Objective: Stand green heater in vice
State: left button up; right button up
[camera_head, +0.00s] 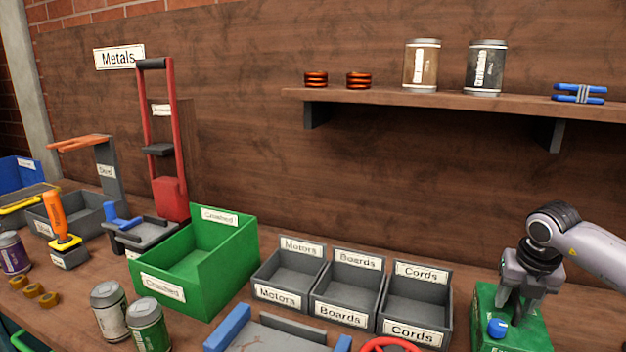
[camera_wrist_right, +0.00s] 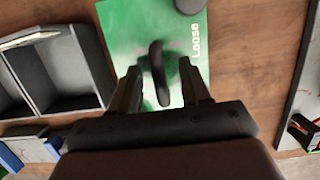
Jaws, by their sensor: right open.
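My right gripper (camera_head: 522,300) is open and points down over a green block (camera_head: 525,335) at the right of the bench. A blue knob (camera_head: 497,327) shows at the block's front. In the right wrist view the open fingers (camera_wrist_right: 162,92) sit either side of a dark curved handle-like piece (camera_wrist_right: 157,72) above the green block (camera_wrist_right: 130,45), marked "Loose". I cannot tell if they touch it. I see no part clearly marked as the green heater. A grey fixture with blue ends (camera_head: 228,328), possibly the vice, is at the bottom middle, partly cut off. My left gripper is not in view.
Grey bins (camera_head: 414,290) for motors, boards and cords stand left of the green block. A green bin (camera_head: 205,290), cans (camera_head: 110,318) and tools stand further left. A red ring (camera_head: 390,345) lies at the front edge. A shelf (camera_head: 400,98) hangs above.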

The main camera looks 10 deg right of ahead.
grip_shut()
jog(key=w+d+p+v, duration=0.1)
jog(key=p+v, duration=0.3)
jog(key=v, duration=0.5)
jog(key=w+d+r+p+v, duration=0.1)
jog(key=w+p+v, duration=0.2)
jog(key=v, duration=0.7)
jog(key=shift+p, duration=1)
jog(key=shift+d+r, duration=0.1)
jog(key=shift+d, duration=0.05)
dwell(0.3)
